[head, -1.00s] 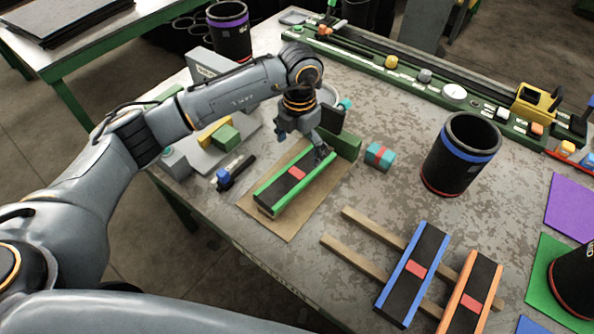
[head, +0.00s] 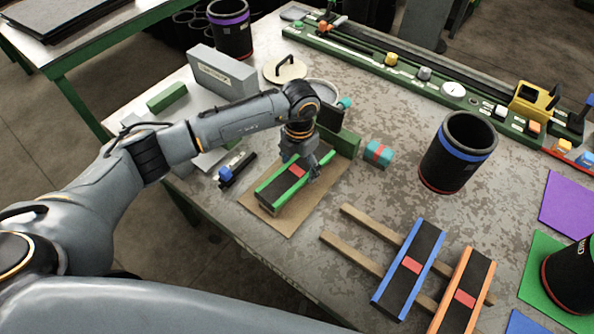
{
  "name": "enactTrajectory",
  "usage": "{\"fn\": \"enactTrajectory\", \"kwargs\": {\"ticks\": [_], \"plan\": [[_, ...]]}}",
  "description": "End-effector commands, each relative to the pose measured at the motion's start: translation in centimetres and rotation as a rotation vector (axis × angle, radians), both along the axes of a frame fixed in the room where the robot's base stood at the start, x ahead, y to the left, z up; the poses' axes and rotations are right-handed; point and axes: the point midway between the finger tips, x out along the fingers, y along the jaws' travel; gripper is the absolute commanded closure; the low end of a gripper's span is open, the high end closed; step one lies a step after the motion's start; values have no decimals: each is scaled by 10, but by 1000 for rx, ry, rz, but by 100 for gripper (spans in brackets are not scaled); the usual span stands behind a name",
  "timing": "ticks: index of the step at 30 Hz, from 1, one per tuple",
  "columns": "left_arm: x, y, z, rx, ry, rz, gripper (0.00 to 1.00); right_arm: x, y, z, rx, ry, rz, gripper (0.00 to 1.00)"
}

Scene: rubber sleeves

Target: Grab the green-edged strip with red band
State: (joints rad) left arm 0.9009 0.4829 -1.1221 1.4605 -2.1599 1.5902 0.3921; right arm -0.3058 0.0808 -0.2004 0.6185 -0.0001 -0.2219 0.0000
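The green-edged strip with a red band (head: 279,188) is black on top and lies on a brown mat (head: 301,219) near the table's front left edge. My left gripper (head: 304,168) points down over the strip's far end, with its fingers low on either side of it. I cannot tell whether the fingers touch the strip. The gripper hides part of the far end. My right gripper is not in view.
A blue-edged strip (head: 424,248) and an orange-edged strip (head: 476,275) lie on wooden rails (head: 365,259) to the right. A green block (head: 347,143) is close behind the gripper.

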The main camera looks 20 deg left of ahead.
Motion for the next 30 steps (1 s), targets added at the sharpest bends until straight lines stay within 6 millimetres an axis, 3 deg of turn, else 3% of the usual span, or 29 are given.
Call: {"fn": "enactTrajectory", "kwargs": {"ticks": [1, 5, 17, 23, 30], "plan": [[0, 0, 0, 0, 0, 0, 42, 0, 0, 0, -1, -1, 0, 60], [0, 0, 0, 0, 0, 0, 67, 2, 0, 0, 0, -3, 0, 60], [1, 0, 7, -2, -1, 0, 67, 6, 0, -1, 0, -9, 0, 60], [1, 0, 32, -1, -5, 0, 67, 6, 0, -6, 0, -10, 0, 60], [-39, -12, 78, -3, -8, -7, 67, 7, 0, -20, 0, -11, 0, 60]]}}
